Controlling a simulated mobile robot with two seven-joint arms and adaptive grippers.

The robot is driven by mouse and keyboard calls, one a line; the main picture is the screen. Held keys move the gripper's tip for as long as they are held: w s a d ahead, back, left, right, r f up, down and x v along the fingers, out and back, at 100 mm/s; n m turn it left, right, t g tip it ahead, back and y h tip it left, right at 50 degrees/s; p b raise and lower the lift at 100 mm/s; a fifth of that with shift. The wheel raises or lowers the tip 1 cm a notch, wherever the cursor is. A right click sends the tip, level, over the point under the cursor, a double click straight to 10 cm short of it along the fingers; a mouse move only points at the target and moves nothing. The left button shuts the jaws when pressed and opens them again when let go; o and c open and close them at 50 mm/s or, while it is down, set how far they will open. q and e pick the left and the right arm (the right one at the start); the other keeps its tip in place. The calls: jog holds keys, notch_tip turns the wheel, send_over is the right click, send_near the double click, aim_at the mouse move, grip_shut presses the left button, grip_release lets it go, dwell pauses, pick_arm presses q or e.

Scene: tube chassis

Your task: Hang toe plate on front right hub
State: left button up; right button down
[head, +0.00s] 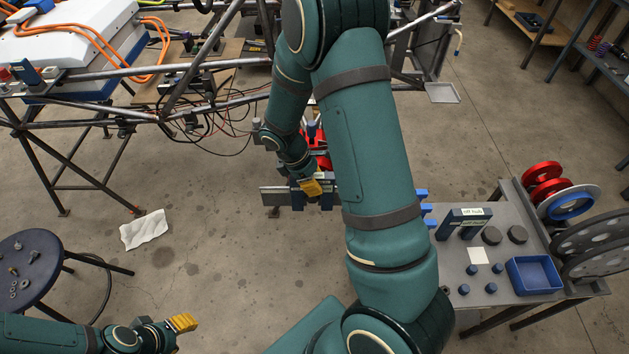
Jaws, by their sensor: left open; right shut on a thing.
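My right gripper (311,188) has yellow fingertips and is in the middle of the view, below the chassis's right end. It is shut on a grey flat plate with dark blue parts, which looks like the toe plate (273,197). The plate is about level, its long edge running left to right, and it sticks out left of the fingers. Red parts (322,161) show just behind the gripper, at the chassis corner. My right arm covers most of this corner, so I cannot make out the hub or whether the plate touches it. My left gripper (183,323) is open and empty at the lower left.
The tube chassis (180,103) fills the upper left. A grey table (520,240) at the right bears a dark labelled holder (462,220), a blue bin (534,275) and small knobs. A round stool (38,262) stands at the left. A white cloth (144,229) lies on clear floor.

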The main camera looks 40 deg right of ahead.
jog(key=c, duration=0.9)
grip_release()
jog(key=shift+o, duration=0.2)
jog(key=shift+r, duration=0.15)
jog(key=v, duration=1.1)
jog(key=shift+r, duration=0.4)
